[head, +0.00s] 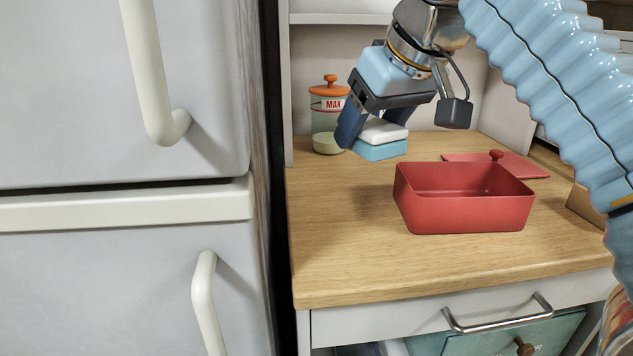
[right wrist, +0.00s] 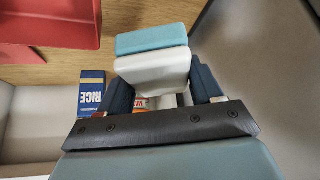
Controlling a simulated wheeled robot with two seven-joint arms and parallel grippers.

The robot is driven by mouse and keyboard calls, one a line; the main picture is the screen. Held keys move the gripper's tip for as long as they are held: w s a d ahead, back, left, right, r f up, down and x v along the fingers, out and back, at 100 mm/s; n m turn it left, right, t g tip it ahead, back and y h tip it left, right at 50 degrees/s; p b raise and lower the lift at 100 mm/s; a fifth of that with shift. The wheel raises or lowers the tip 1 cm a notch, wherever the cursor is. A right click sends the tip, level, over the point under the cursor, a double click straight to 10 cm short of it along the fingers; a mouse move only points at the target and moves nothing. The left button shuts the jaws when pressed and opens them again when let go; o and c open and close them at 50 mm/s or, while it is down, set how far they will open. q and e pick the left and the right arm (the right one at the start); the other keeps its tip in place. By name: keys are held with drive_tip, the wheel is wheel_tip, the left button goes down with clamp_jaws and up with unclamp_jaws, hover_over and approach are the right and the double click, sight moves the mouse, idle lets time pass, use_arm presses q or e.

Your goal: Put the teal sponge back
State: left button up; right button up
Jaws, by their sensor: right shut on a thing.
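The teal sponge (head: 380,151) has a white upper layer and is near the back of the wooden counter. My right gripper (head: 375,126) reaches down from above and is shut on the sponge, one dark blue finger on each side. In the right wrist view the sponge (right wrist: 152,40) shows its teal and white layers between the fingers of the gripper (right wrist: 162,82). I cannot tell whether the sponge touches the counter. My left gripper is not in view.
An open red box (head: 465,213) stands on the counter (head: 350,260), with a red lid (head: 520,166) behind it. A jar marked MAX (head: 328,118) stands left of the gripper. A blue rice box (right wrist: 91,92) shows in the right wrist view. The counter's front left is clear.

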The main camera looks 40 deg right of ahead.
sight(325, 184)
drive_tip(key=w+d+f, duration=0.1)
drive_tip(key=w+f, duration=0.1)
drive_tip(key=w, duration=0.1)
drive_tip(key=w+d+f, duration=0.1)
drive_tip(key=w+f, duration=0.1)
drive_tip(key=w, duration=0.2)
drive_tip(key=w+d+f, duration=0.1)
drive_tip(key=w+f, duration=0.2)
drive_tip(key=shift+w+f+b, duration=0.1)
drive_tip(key=shift+w+b, duration=0.15)
drive_tip(key=shift+b, duration=0.05)
drive_tip(key=shift+w+d+f, duration=0.15)
drive_tip(key=shift+w+f, duration=0.25)
drive_tip(key=shift+f, duration=0.1)
drive_tip(key=x, duration=0.4)
drive_tip(key=shift+s+d+f+b, duration=0.15)
drive_tip(key=shift+s+f+b, duration=0.15)
drive_tip(key=shift+s+b, duration=0.1)
drive_tip(key=shift+f, duration=0.35)
drive_tip(key=shift+f, duration=0.1)
drive_tip(key=o, duration=0.9)
drive_tip(key=shift+o, duration=0.2)
